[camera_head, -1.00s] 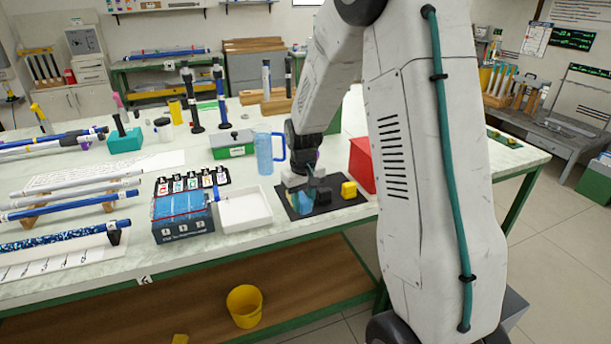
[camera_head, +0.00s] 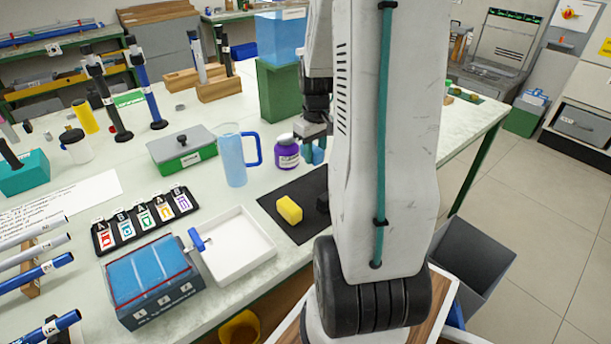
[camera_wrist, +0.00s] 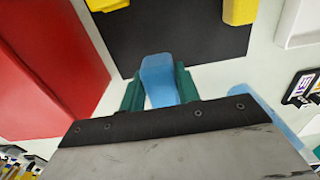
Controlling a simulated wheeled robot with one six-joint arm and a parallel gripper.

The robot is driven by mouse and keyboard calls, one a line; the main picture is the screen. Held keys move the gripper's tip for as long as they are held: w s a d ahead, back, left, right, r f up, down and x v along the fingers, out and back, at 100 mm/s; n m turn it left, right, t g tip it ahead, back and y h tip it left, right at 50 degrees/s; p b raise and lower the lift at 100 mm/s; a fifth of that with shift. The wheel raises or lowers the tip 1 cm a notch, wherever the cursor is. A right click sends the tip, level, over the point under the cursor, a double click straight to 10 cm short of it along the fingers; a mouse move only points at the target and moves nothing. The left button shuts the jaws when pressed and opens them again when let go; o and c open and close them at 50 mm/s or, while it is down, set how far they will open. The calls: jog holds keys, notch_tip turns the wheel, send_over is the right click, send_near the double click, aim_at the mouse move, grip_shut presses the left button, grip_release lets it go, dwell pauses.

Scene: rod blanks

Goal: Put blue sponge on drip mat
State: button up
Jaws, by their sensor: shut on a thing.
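A light blue sponge (camera_wrist: 158,80) is held between the green fingers of my gripper (camera_wrist: 160,88) in the wrist view. In the head view my gripper (camera_head: 314,150) is at the far edge of the black drip mat (camera_head: 308,224), and a bit of the blue sponge (camera_head: 318,156) shows beside the fingers. In the wrist view the sponge's far end overlaps the near edge of the mat (camera_wrist: 185,40); I cannot tell whether it touches. A yellow block (camera_head: 289,209) lies on the mat, with a dark block beside it. My arm hides the mat's right part.
A purple bottle (camera_head: 286,152) and a blue jug (camera_head: 231,160) stand close to my gripper. A white tray (camera_head: 238,250) lies left of the mat. A red box (camera_wrist: 45,70) borders the mat in the wrist view.

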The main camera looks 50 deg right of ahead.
aim_at(315, 184)
notch_tip(315, 184, down, 8)
jog(key=shift+f, duration=0.1)
dwell(0.4)
jog(key=o, duration=0.9)
jog(key=shift+f, duration=0.15)
jog(key=shift+o, duration=0.2)
